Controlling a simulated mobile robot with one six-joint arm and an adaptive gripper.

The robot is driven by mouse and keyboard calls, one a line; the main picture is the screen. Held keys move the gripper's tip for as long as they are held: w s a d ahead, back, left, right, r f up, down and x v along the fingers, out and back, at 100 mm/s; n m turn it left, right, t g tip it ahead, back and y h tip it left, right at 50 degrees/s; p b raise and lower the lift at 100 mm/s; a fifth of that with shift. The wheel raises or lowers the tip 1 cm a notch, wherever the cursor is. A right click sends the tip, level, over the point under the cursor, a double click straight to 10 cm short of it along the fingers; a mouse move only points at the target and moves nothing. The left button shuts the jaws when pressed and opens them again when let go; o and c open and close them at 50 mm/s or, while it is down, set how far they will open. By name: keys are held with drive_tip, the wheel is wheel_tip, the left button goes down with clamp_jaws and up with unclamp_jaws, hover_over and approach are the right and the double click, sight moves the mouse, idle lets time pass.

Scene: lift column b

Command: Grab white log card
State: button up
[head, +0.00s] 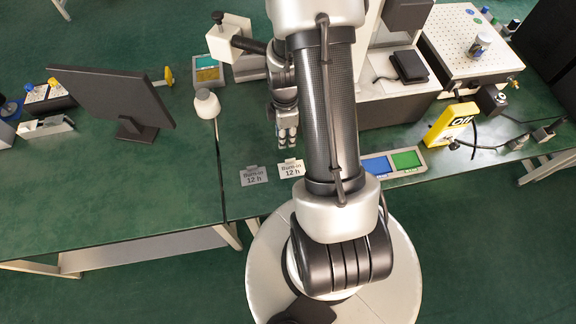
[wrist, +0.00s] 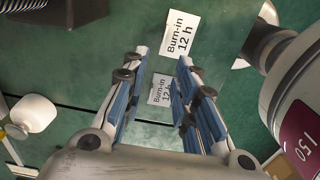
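The white card (head: 291,168), printed "Burn-in 12 h", lies on the green bench near its front edge. A grey card (head: 254,175) with the same print lies just left of it. In the wrist view the white card (wrist: 180,36) shows at the top, beyond the fingertips, and the grey card (wrist: 160,89) shows in the gap between the fingers. My gripper (head: 288,140) hangs over the bench behind the white card in the head view. In the wrist view my gripper (wrist: 163,58) is open and empty, its fingers apart and touching neither card.
A tray with blue and green panels (head: 408,162) lies right of the cards, partly behind my arm. A white round-headed lamp (head: 206,103) and a dark monitor (head: 112,98) stand to the left. A yellow meter (head: 452,122) stands farther right. The bench left of the cards is clear.

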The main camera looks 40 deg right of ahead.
drive_tip(key=b, duration=0.2)
hover_over(285, 162)
drive_tip(key=f, duration=0.8)
drive_tip(key=shift+w+d, duration=0.2)
drive_tip(key=shift+d, duration=0.1)
drive_tip(key=f, duration=0.1)
drive_tip(key=f+b, duration=0.1)
drive_tip(key=f, duration=0.1)
drive_tip(key=f+b, duration=0.1)
drive_tip(key=f, duration=0.1)
drive_tip(key=shift+s+a+f, duration=0.15)
drive_tip(key=shift+s, duration=0.15)
drive_tip(key=shift+c, duration=0.6)
clamp_jaws()
